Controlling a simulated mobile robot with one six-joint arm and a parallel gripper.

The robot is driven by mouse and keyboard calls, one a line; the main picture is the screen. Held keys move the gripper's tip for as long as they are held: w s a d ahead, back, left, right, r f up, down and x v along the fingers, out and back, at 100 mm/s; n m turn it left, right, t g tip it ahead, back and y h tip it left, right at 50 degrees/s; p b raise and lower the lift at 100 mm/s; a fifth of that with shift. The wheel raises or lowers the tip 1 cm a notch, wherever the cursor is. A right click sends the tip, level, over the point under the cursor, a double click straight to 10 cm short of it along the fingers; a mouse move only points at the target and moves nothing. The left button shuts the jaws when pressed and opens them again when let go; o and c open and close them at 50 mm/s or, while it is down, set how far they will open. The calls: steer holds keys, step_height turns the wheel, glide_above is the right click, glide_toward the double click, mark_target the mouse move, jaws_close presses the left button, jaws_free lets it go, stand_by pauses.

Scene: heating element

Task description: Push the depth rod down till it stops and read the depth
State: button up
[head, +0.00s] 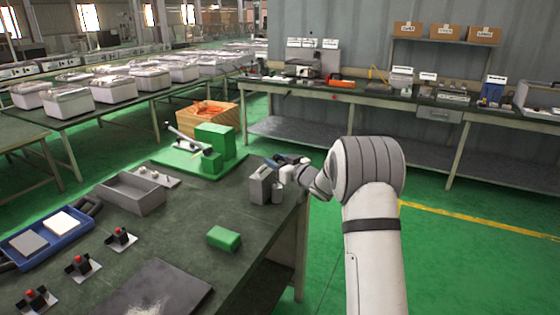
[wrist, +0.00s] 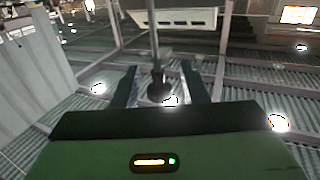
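A grey block-like fixture (head: 259,186) stands upright near the right edge of the dark workbench, with a small grey cylinder (head: 277,191) beside it. My gripper (head: 283,162) is at the top of this fixture, reaching in from the right. In the wrist view the fingers of my gripper (wrist: 160,92) stand apart. A thin grey rod with a dark, wider end (wrist: 157,82) shows between them, with a gap on both sides. It may be the depth rod, but I cannot tell for certain. The rod and any depth scale cannot be made out in the head view.
On the workbench (head: 190,225) are a green block (head: 224,238), a grey open tray (head: 132,194), a blue tray (head: 50,240), several red-topped switches and a dark plate (head: 160,290). A green stand (head: 213,142) is behind the fixture. Open floor lies to the right.

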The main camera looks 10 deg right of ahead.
mark_target(277, 184)
steer(key=shift+c, duration=0.4)
jaws_close()
step_height(277, 184, down, 4)
steer(key=shift+r+b, duration=0.1)
steer(key=shift+b, duration=1.1)
steer(key=shift+r, duration=0.1)
steer(key=shift+o, duration=0.4)
jaws_free()
